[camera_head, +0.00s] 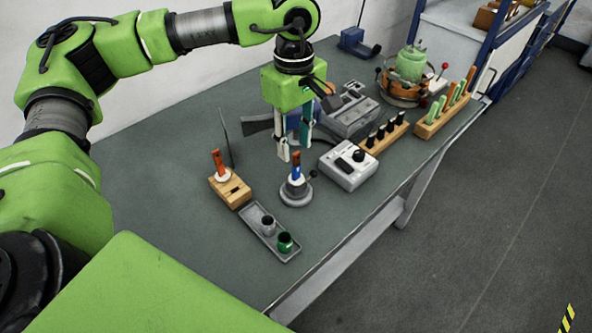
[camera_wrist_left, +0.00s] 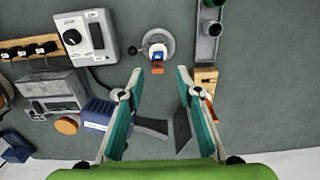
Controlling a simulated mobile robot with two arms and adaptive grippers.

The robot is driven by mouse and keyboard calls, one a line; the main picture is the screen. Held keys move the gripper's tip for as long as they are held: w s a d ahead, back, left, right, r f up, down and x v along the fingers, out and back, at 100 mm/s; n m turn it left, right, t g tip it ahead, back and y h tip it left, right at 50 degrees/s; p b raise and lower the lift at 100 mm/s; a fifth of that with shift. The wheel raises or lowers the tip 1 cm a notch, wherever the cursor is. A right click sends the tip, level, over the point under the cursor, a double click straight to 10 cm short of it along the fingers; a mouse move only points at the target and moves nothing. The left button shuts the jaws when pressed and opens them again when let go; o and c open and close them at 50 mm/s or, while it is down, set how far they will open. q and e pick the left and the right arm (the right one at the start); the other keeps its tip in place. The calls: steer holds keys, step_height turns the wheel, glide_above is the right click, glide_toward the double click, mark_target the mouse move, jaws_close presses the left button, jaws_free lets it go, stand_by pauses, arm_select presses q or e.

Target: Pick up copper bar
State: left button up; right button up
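One copper-orange bar (camera_head: 219,162) stands upright in a wooden block (camera_head: 229,189) on the table. A second upright bar (camera_head: 296,166), blue below and orange above, stands on a round grey stand (camera_head: 296,191). In the left wrist view this bar (camera_wrist_left: 157,60) shows end-on, just beyond the gap between the fingertips. I cannot tell which bar the task names. My left gripper (camera_head: 294,150) points down, open and empty, close above and behind the stand; its spread fingers also show in the wrist view (camera_wrist_left: 160,72). My right gripper is not in view.
A grey tray (camera_head: 258,232) with a grey cup and a green cup lies in front of the wooden block. A white control box (camera_head: 347,166) stands close right of the stand. Racks, a grey device and a green-topped apparatus (camera_head: 409,65) fill the far side. The left table area is clear.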

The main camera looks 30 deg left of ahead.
mark_target(296, 153)
arm_select(q)
step_height(296, 153, down, 4)
steer(key=shift+w+d+f+p, duration=0.1)
steer(key=shift+w+f+p, duration=0.05)
steer(key=shift+p, duration=0.5)
jaws_close()
